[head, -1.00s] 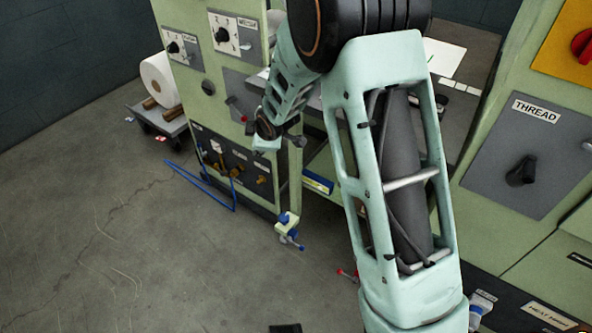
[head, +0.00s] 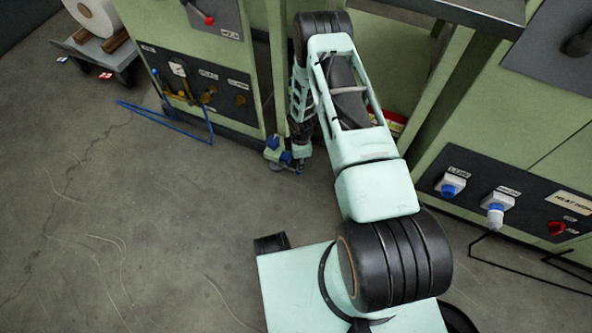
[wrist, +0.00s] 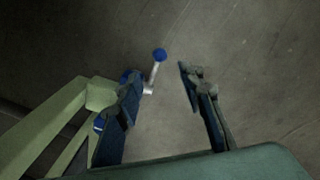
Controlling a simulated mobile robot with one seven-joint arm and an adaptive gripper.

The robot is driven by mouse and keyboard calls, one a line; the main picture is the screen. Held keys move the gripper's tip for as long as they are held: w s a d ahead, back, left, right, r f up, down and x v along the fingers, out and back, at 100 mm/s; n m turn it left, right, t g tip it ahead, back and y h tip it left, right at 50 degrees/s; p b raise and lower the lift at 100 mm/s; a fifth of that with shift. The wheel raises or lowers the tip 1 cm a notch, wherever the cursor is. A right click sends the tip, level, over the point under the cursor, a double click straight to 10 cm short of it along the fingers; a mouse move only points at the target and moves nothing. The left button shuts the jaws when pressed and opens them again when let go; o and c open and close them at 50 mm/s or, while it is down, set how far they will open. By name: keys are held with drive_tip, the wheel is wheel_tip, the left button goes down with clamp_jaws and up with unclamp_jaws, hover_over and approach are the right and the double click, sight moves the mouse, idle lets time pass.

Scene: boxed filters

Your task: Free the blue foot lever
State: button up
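The blue foot lever shows in the wrist view as a pale rod with a blue ball end (wrist: 160,55). It rises from a blue hub beside a pale green foot (wrist: 101,94). My gripper (wrist: 160,82) is open, with its left finger beside the hub and its right finger apart on the other side. The rod lies between the fingers, and I see no grip on it. The left finger hides part of the hub. In the head view, my gripper (head: 299,145) points down beside the green foot (head: 272,150) at the machine's lower corner, and the lever's blue tip shows just below.
A blue bent bar (head: 165,122) juts over the floor from the left machine's black panel (head: 200,85). A black bent bar (head: 530,262) juts from the right machine. A cart (head: 92,55) with a white roll stands upper left. The floor (head: 150,240) is largely clear.

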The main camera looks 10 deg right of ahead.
drive_tip(key=f+b, duration=0.1)
drive_tip(key=f, duration=0.2)
drive_tip(key=f+b, duration=0.1)
drive_tip(key=f, duration=0.2)
drive_tip(key=w+f+b, duration=0.1)
drive_tip(key=f, duration=0.3)
drive_tip(key=shift+b, duration=0.35)
drive_tip(key=shift+r, duration=0.1)
clamp_jaws()
